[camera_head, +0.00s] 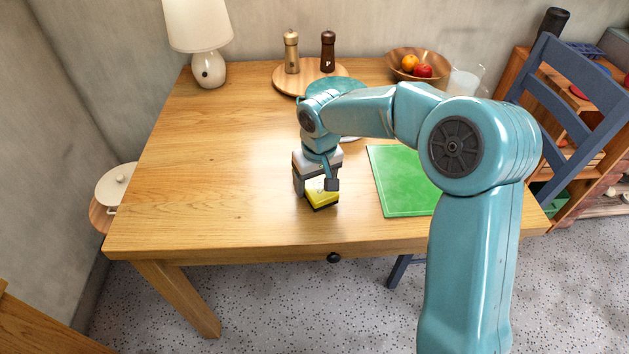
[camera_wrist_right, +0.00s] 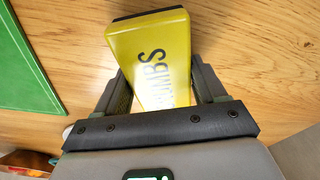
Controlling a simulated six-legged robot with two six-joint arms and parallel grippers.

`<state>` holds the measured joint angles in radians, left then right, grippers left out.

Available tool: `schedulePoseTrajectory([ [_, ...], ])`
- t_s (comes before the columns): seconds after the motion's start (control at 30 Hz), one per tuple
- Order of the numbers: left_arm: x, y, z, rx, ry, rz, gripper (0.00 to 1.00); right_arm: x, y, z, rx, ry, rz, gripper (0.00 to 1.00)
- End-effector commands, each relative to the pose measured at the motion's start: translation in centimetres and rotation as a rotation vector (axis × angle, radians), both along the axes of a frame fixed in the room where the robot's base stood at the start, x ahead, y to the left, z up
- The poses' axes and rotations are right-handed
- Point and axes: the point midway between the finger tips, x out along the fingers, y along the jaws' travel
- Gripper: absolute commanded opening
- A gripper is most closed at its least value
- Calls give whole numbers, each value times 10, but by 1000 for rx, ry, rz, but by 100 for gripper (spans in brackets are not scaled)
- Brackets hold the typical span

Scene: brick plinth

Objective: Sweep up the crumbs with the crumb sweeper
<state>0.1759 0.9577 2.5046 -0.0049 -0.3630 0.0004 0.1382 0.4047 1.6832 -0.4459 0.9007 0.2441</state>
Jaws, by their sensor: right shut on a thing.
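The crumb sweeper (camera_head: 323,196) is a yellow block with a dark underside, at the front middle of the wooden table. My right gripper (camera_head: 316,184) reaches down over it and is shut on it. In the right wrist view the sweeper (camera_wrist_right: 148,50) sits between the two fingers of the gripper (camera_wrist_right: 162,82), with dark lettering ending in "MBS" on its yellow face. I cannot tell whether its underside touches the table. No crumbs can be made out in either view. My left gripper is not in view.
A green board (camera_head: 403,190) lies right of the sweeper, partly behind my arm. At the back stand a lamp (camera_head: 207,70), a round wooden board (camera_head: 288,82) with two mills, and a fruit bowl (camera_head: 432,60). The table's left half (camera_head: 215,160) is clear.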

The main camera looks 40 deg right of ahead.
Motion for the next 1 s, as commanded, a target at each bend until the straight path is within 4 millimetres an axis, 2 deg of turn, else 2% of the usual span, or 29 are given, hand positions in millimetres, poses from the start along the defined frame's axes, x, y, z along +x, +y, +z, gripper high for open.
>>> schedulePoseTrajectory([
  [0.03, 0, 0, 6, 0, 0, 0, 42, 1, 0, 14, -1, -9, -1, 42],
  [0.27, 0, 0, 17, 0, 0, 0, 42, -1, 0, 27, 0, -7, 0, 42],
  [0.7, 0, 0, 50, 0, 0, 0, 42, -1, -1, 68, 1, -7, 1, 42],
  [1.0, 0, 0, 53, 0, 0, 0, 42, 0, -1, 73, 1, -6, 2, 42],
])
